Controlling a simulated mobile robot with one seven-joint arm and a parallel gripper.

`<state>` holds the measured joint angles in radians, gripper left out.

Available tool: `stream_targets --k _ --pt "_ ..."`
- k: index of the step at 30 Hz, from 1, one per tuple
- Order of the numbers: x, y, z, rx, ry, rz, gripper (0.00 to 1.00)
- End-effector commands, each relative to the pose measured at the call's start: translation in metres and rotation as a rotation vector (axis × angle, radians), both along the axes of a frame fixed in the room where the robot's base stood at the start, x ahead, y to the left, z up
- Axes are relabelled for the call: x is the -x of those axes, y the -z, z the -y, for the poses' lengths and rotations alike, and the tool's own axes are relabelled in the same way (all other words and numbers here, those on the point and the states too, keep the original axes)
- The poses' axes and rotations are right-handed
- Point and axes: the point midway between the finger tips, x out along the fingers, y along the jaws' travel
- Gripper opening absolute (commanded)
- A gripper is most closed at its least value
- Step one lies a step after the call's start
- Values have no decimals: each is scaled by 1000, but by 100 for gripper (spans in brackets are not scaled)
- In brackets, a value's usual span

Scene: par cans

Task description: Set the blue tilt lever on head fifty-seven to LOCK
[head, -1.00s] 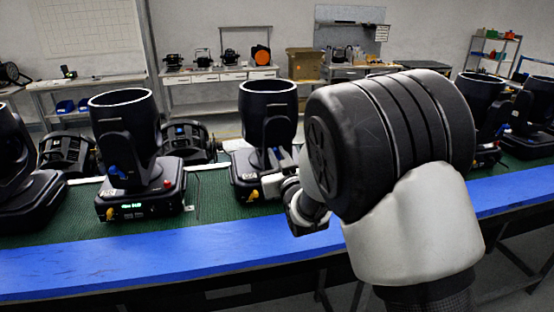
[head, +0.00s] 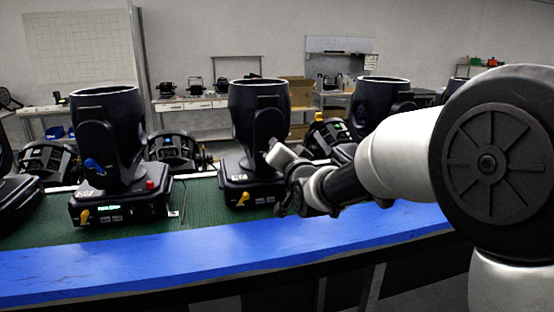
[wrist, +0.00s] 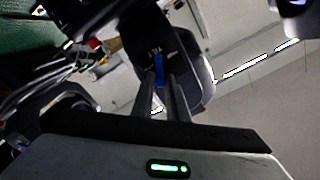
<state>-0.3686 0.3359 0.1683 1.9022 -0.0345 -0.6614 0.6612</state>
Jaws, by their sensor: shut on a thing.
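A black moving head (head: 258,125) stands upright on its base in the middle of the head view. My gripper (head: 274,158) is at the right side of its yoke and covers the lever there. In the wrist view the blue tilt lever (wrist: 158,66) sits on the black yoke arm (wrist: 150,38) beside white lettering that seems to read TILT. My gripper's two narrow fingers (wrist: 163,84) are shut on the lever. The LOCK mark and the head's number are too small to read.
Another moving head (head: 108,135) with its own blue lever (head: 94,165) stands to the left. One more head (head: 378,100) stands to the right, partly behind my arm. The bench's blue front edge (head: 200,255) is clear. Shelves and tables stand behind.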

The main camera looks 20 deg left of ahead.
Motion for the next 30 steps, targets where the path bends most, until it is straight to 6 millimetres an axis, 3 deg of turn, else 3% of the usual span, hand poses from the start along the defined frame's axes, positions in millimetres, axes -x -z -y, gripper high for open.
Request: stream_targets --k 10,26,27,30 --pt "-1 3 1 -119 -5 -74 0" --pt "-1 2 2 -140 -3 -87 0" --pt "-2 2 2 -140 -3 -87 17" --pt "-2 2 2 -141 -3 -86 32"
